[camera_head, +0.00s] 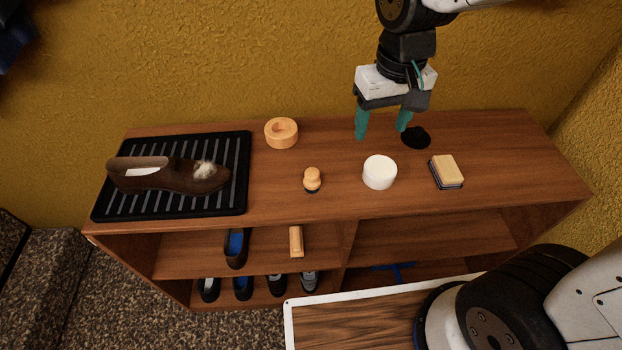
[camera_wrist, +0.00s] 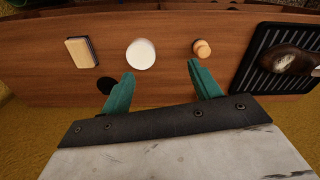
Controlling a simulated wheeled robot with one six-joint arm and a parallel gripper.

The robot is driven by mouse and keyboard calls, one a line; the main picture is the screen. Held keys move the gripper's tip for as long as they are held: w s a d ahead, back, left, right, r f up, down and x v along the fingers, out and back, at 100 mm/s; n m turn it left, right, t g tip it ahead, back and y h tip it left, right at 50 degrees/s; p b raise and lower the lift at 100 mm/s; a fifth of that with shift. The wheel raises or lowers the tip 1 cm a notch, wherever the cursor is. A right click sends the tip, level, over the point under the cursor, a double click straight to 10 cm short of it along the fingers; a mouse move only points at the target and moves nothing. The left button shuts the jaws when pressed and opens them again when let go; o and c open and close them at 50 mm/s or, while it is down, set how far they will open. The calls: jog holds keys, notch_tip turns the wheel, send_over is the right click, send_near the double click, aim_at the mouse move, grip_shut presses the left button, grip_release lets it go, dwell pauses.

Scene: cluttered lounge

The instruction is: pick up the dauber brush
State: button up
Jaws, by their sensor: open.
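The dauber brush (camera_head: 312,178), a small light-wood knob with a dark base, stands upright on the brown shelf top, near its front edge and left of the white round container. It also shows in the wrist view, where the dauber brush (camera_wrist: 202,48) lies just beyond the right fingertip. My gripper (camera_head: 381,135) hangs above the back of the shelf top, behind and right of the brush. Its two teal fingers are apart with nothing between them; they also show in the wrist view (camera_wrist: 160,70).
A white round container (camera_head: 379,173), a sponge-like block (camera_head: 447,171) and a black disc (camera_head: 417,138) are on the right. A wooden ring (camera_head: 281,133) sits behind the brush. A black ribbed tray (camera_head: 240,150) holding a brown shoe (camera_head: 180,177) is at left.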

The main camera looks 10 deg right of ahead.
jog(key=n, duration=0.2)
send_over(312, 172)
jog(key=shift+g, duration=0.3)
notch_tip(312, 172, down, 13)
jog(key=shift+s+f, duration=0.1)
notch_tip(312, 172, down, 8)
jog(key=c, duration=1.1)
